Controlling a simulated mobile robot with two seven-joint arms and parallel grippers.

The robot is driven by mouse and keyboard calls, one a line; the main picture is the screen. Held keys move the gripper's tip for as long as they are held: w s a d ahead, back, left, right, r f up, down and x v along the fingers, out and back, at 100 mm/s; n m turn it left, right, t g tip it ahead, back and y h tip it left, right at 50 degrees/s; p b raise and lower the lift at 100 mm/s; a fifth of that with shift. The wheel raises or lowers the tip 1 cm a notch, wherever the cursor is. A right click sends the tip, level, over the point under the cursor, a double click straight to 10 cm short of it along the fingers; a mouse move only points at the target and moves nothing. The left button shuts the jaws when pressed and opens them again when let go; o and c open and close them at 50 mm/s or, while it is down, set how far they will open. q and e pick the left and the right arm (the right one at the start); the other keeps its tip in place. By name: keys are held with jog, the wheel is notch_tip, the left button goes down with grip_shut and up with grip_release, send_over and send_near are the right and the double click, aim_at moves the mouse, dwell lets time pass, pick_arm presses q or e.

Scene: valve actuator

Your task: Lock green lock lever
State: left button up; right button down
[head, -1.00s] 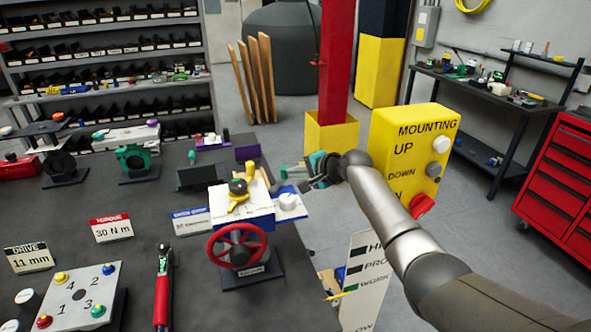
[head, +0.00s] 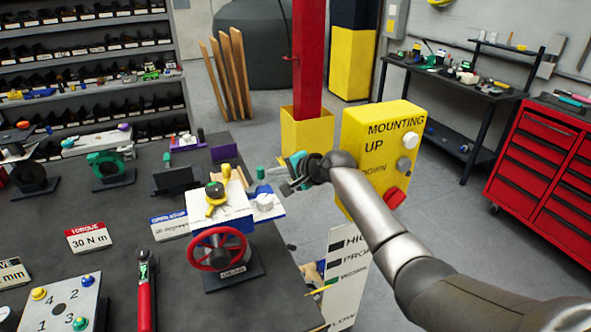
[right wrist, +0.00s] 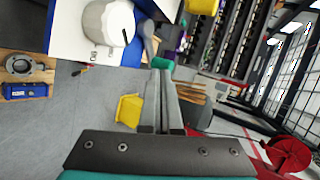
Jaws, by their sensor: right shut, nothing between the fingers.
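The valve actuator (head: 215,210) is a white and blue box on the dark table, with a red handwheel (head: 217,250) in front and a yellow part on top. A white knob (head: 265,202) sits on its right side; it shows large in the right wrist view (right wrist: 108,22). The green lock lever end (head: 261,172) stands upright behind this knob. In the right wrist view a grey arm leads to the green end (right wrist: 160,62). My right gripper (head: 284,188) is shut and empty, just right of the green end; contact cannot be told. My left gripper is not in view.
A yellow mounting box (head: 380,150) with buttons stands beside my right arm. A red post (head: 307,60) rises behind. A red torque tool (head: 146,290) and a numbered plate (head: 60,305) lie on the table's left. Open floor lies right of the table edge.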

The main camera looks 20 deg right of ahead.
jog(key=v, duration=0.9)
jog(key=shift+s+r+p, duration=0.2)
jog(key=shift+s+p, duration=0.1)
jog(key=shift+d, duration=0.1)
